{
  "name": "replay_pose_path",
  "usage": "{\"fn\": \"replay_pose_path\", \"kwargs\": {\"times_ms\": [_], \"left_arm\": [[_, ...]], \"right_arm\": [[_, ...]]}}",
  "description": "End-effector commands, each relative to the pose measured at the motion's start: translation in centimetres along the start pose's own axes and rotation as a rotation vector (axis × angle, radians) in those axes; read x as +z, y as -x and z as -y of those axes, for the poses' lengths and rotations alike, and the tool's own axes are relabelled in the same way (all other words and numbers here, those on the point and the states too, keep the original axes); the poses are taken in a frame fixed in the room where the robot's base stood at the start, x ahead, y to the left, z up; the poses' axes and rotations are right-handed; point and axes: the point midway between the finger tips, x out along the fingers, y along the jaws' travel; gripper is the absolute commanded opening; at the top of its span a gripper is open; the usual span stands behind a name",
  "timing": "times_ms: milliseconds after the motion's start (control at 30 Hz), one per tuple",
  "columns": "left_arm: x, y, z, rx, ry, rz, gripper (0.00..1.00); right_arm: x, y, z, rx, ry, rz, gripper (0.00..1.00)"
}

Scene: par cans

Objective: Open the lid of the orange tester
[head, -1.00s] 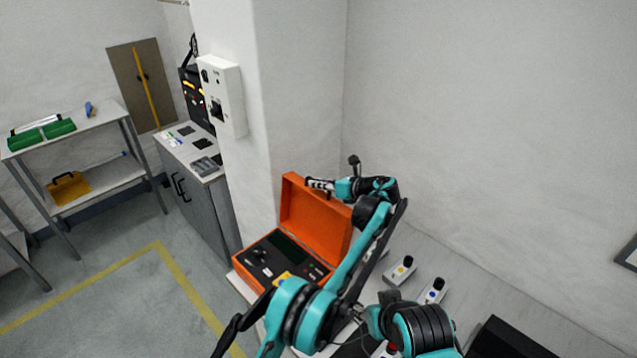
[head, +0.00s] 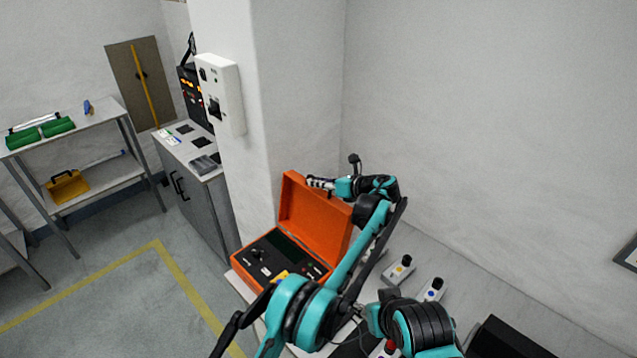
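The orange tester (head: 243,266) sits on the table at the lower middle, against the white pillar. Its lid (head: 312,218) stands up, tilted back, and the dark panel inside with knobs and a yellow patch shows. My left gripper (head: 312,182) is at the upper edge of the lid, pointing left. I cannot tell whether it touches the lid, and its fingers are too small to read as open or shut. My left arm crosses in front of the tester's right side and hides part of it. My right gripper does not show.
Small grey boxes with coloured buttons (head: 398,270) (head: 431,290) stand on the table right of my arm. A dark box (head: 505,338) is at the lower right. A white switch box (head: 221,95) hangs on the pillar. Open floor lies to the left.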

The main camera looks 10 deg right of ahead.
Motion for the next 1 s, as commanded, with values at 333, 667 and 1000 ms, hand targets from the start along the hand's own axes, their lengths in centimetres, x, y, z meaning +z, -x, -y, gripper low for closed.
{"fn": "replay_pose_path", "kwargs": {"times_ms": [333, 667, 1000], "left_arm": [[0.0, 4.6, 0.1, -0.002, -0.002, 0.0, 0.19], [0.0, 7.4, 0.1, 0.0, 0.0, 0.0, 0.19], [0.1, 7.3, -0.1, 0.0, 0.005, -0.003, 0.19]], "right_arm": [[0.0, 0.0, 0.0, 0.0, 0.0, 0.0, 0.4], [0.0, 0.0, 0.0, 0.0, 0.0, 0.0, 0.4], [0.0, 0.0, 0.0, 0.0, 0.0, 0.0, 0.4]]}}
